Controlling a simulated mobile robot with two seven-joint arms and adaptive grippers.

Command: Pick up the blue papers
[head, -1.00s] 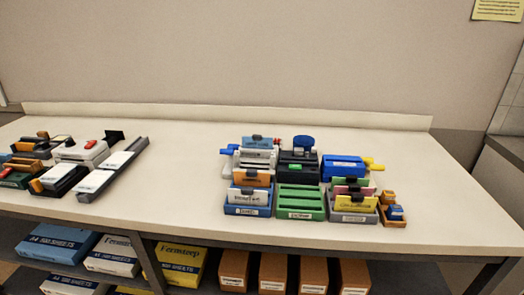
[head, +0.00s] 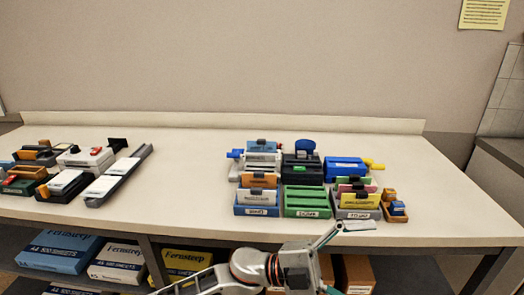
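A blue ream pack (head: 60,251) marked 500 sheets lies on the shelf under the table at the lower left. A blue card (head: 262,146) stands at the back of the left row of card holders on the table. I cannot tell which of these is meant by the blue papers. My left gripper (head: 350,259) is at the bottom centre, in front of the table edge and below the card holders. Its fingers are spread wide, with nothing seen between them, and the lower finger is partly cut off by the frame. My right gripper is not in view.
Card holders in a blue tray (head: 257,210), a green tray (head: 307,211) and a grey tray (head: 358,213) stand near the table's front edge. Staplers and punches sit at the left. White (head: 118,262) and yellow packs (head: 186,261) are on the shelf. The table's middle is clear.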

